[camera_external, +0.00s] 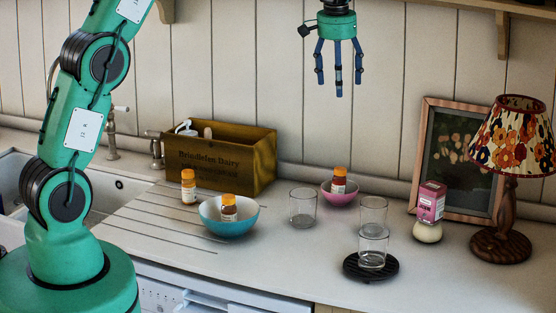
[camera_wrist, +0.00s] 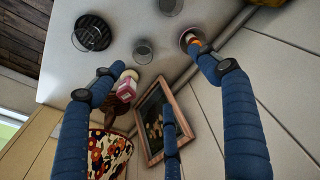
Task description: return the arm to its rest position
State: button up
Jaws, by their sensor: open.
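My gripper (camera_external: 336,80) hangs high in front of the panelled wall in the external view, its blue fingers pointing down. It is open and empty, well above the counter. In the wrist view its fingers (camera_wrist: 160,85) are spread apart with nothing between them. My green arm rises on the left and leaves the top of the external view, so the links joining it to the gripper are hidden.
Below stand a blue bowl (camera_external: 229,216), wooden crate (camera_external: 222,161), pink bowl (camera_external: 340,193), glass (camera_external: 303,208), black trivet (camera_external: 371,268), pink box (camera_external: 431,201), picture frame (camera_external: 460,158) and lamp (camera_external: 508,190). A shelf bracket (camera_external: 502,35) is upper right. Air around my gripper is clear.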

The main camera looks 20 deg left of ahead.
jog(key=s+a+r+n+t+b, duration=0.15)
jog(key=s+a+r, duration=0.25)
jog(key=s+a, duration=0.65)
jog(key=s+a+r+t+b, duration=0.1)
jog(key=s+a+r+b, duration=0.2)
jog(key=s+a, duration=0.75)
jog(key=s+a+f+b, duration=0.1)
jog(key=s+a+f, duration=0.2)
jog(key=s, duration=0.4)
jog(key=s+a+f+t+b, duration=0.1)
jog(key=s+a+f+b, duration=0.1)
jog(key=s+a+f, duration=0.2)
jog(key=s+a+f+b, duration=0.2)
jog(key=s+a, duration=0.4)
jog(key=s, duration=0.4)
jog(key=shift+s+f+n+t, duration=0.35)
jog(key=shift+s+f, duration=0.05)
jog(key=shift+f, duration=0.3)
